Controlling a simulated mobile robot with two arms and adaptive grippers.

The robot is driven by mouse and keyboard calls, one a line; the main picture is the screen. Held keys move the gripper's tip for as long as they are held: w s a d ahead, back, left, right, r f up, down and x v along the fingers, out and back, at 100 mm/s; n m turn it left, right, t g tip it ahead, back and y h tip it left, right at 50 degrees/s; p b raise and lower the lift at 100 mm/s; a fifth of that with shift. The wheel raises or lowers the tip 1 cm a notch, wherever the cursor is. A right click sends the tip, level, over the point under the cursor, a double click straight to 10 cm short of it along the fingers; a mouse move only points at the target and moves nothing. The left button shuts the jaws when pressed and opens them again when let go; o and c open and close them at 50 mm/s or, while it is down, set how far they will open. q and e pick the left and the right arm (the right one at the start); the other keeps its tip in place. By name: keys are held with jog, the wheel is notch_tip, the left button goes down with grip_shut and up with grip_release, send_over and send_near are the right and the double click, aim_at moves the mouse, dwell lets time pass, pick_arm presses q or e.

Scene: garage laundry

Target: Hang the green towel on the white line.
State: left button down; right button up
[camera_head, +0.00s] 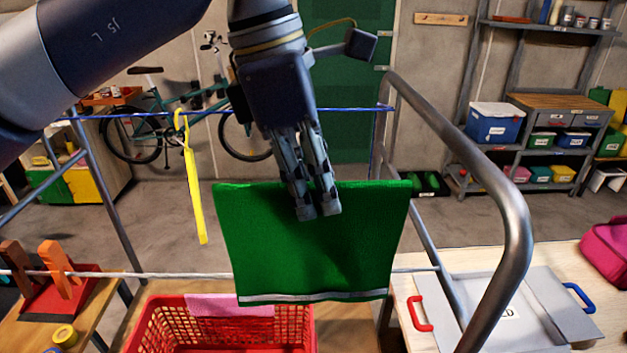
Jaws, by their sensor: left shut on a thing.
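The green towel (350,240) hangs spread out below my left gripper (318,212), with a pale stripe along its lower edge. My left gripper is shut on the towel near its upper middle. The white line (160,275) runs across the lower part of the view. The towel covers the middle stretch of the line, with its striped lower edge a little below the line's level. I cannot tell whether the towel touches the line. My right gripper is not in view.
A blue line (350,109) crosses behind, with a yellow hanger (194,190) on it. Orange pegs (58,265) stand at left. A red basket (165,325) with a pink cloth (230,305) lies below. A metal rail (505,215) curves at right.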

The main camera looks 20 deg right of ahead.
aim_at(314, 272)
pick_arm(q)
jog(key=shift+a+b+x, duration=0.2)
jog(key=shift+b+x, duration=0.4)
jog(key=shift+x, duration=0.35)
jog(key=shift+a+b+x, duration=0.25)
jog(key=shift+b+x, duration=0.35)
jog(key=shift+x, duration=0.35)
notch_tip(314, 272, down, 9)
jog(key=b, duration=0.6)
jog(key=shift+w+r, duration=0.15)
jog(key=shift+w, duration=0.05)
jog(key=shift+f+b, duration=0.6)
jog(key=shift+b, duration=0.05)
